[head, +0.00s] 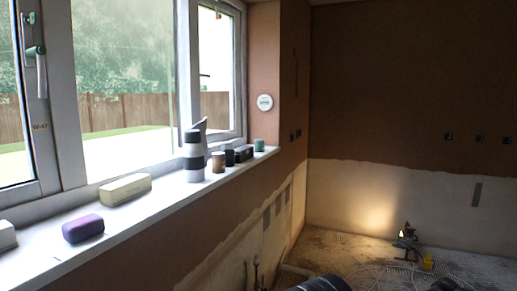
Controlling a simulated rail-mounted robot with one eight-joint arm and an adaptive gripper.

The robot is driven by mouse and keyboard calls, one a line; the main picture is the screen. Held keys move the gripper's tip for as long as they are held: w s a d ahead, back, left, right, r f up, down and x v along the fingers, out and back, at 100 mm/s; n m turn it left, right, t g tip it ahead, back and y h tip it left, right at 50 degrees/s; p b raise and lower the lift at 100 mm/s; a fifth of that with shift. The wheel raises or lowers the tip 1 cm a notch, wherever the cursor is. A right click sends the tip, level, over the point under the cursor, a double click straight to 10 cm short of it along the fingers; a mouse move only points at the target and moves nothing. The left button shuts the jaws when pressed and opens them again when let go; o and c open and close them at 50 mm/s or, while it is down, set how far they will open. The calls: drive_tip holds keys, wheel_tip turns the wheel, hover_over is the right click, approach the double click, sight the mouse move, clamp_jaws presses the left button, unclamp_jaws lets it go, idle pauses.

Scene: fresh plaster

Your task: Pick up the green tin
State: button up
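A small green tin (259,145) stands upright at the far end of the white window sill (150,213), close to the sill's right corner. It looks like a short cylinder and is small in the picture. A black box-like item stands just to its left, close beside it. My gripper is not seen in the head view.
Along the sill stand a purple block (83,229), a cream box (125,189), a tall grey-and-black cylinder (193,156), a tan cylinder (218,162), a dark cylinder (229,157) and the black item (244,153). The window frame (62,95) borders the sill. Dark objects lie below.

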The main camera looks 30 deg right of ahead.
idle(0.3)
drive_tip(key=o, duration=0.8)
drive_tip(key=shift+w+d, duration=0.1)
